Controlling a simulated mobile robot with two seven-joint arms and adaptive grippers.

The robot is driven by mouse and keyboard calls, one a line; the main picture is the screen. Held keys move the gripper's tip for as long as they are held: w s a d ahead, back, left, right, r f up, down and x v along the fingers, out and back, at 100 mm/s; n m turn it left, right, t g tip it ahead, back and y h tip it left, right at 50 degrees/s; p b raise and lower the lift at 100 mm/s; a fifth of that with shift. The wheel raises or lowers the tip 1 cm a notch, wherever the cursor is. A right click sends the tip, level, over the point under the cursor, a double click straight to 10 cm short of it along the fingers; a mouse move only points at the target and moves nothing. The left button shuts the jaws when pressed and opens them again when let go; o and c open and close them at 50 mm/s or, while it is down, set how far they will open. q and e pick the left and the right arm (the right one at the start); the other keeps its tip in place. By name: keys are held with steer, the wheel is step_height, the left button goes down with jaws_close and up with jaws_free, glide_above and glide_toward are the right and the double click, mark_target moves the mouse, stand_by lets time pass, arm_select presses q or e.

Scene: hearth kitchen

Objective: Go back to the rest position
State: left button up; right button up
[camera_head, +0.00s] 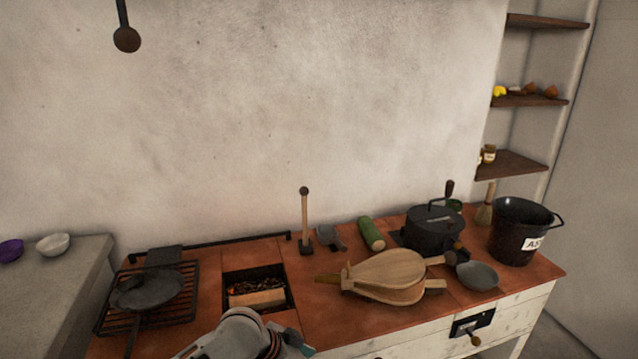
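Part of one of my arms (232,338), pale grey with rounded housings, shows at the bottom edge, in front of the stove. The fingers of my left and right grippers do not show. A small dark and teal piece (297,343) sits at the right end of this arm part, and I cannot tell what it is. The red-brown stove top (345,318) lies beyond and around it. An open firebox (257,288) with glowing embers and a wood block is just behind the arm.
Wooden bellows (385,275), a lidded black pot (433,228), a black ash bucket (518,232), a grey ladle bowl (478,276) and a green cylinder (371,234) crowd the right. A pan (147,290) rests on a grate at left.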

arm_select(q)
steer(key=s+a+f+n+t+b, duration=0.1)
steer(key=s+a+f+n+t, duration=0.25)
steer(key=s+f, duration=0.4)
steer(key=s+a+f+n+t+y, duration=0.2)
steer(key=s+a+f, duration=0.1)
steer(key=s+a, duration=0.3)
steer(key=s+a+f+n+t+y+b, duration=0.1)
steer(key=s+a+f+n+y, duration=0.1)
steer(key=s+a, duration=0.5)
steer(key=a+f, duration=0.1)
steer(key=a, duration=0.2)
steer(key=shift+s+t, duration=0.25)
steer(key=shift+t, duration=0.1)
